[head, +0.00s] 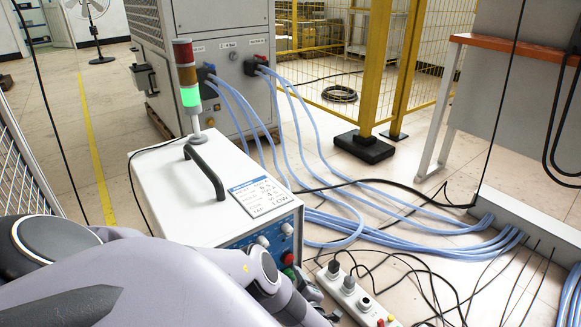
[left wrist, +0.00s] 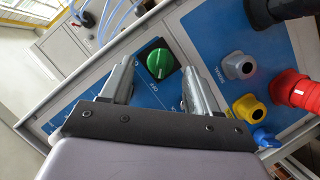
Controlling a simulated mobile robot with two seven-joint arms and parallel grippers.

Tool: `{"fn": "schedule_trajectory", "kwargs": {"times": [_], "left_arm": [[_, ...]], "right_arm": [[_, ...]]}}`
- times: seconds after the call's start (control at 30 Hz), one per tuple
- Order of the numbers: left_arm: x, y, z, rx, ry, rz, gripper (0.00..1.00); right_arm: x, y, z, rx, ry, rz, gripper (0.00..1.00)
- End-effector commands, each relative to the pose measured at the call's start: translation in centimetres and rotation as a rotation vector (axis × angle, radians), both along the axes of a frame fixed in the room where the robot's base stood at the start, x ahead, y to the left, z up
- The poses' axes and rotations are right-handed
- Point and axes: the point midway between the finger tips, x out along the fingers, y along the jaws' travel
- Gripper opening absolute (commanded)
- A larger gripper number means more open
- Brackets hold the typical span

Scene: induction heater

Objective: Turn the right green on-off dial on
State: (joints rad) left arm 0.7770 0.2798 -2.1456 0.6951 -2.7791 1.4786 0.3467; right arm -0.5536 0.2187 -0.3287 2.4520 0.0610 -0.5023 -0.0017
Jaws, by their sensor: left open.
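A round green dial (left wrist: 160,62) on a black square plate sits on the blue front panel (left wrist: 190,25) in the left wrist view. An "OFF" mark shows beside it; I cannot tell which setting the dial points to. My left gripper (left wrist: 158,72) is open, with one finger on each side of the dial in the picture. I cannot tell whether the fingers touch it. In the head view, the panel (head: 262,241) is on the front of a white box (head: 165,195), and my left arm hides much of it. My right gripper is not in view.
Grey (left wrist: 238,66), yellow (left wrist: 248,107) and red (left wrist: 290,88) connectors stick out of the panel beside the dial. A black handle (head: 205,172) and a signal tower (head: 188,85) stand on the box. Blue hoses (head: 335,215) and a power strip (head: 350,293) lie on the floor nearby.

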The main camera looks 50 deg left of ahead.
Motion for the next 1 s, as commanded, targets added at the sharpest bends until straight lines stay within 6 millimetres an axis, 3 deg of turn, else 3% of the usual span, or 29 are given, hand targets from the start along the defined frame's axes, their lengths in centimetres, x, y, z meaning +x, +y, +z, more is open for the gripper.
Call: {"fn": "schedule_trajectory", "kwargs": {"times": [0.13, 0.4, 0.43, 0.6, 1.0], "left_arm": [[0.45, 1.10, -0.43, 0.000, 0.000, 0.000, 0.61], [0.54, 1.29, -0.36, -0.001, 0.000, 0.000, 0.61], [0.54, 1.29, -0.36, -0.001, 0.000, 0.000, 0.57], [0.52, 1.28, -0.38, -0.001, 0.000, 0.000, 0.05], [0.64, 1.25, -0.26, 0.004, 0.067, 0.000, 0.05]], "right_arm": [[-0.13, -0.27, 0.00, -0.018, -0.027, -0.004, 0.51], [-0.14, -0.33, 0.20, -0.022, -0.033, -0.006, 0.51], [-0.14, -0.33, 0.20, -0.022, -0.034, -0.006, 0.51], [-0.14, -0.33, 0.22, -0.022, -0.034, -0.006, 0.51], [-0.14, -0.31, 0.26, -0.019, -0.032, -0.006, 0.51]]}}
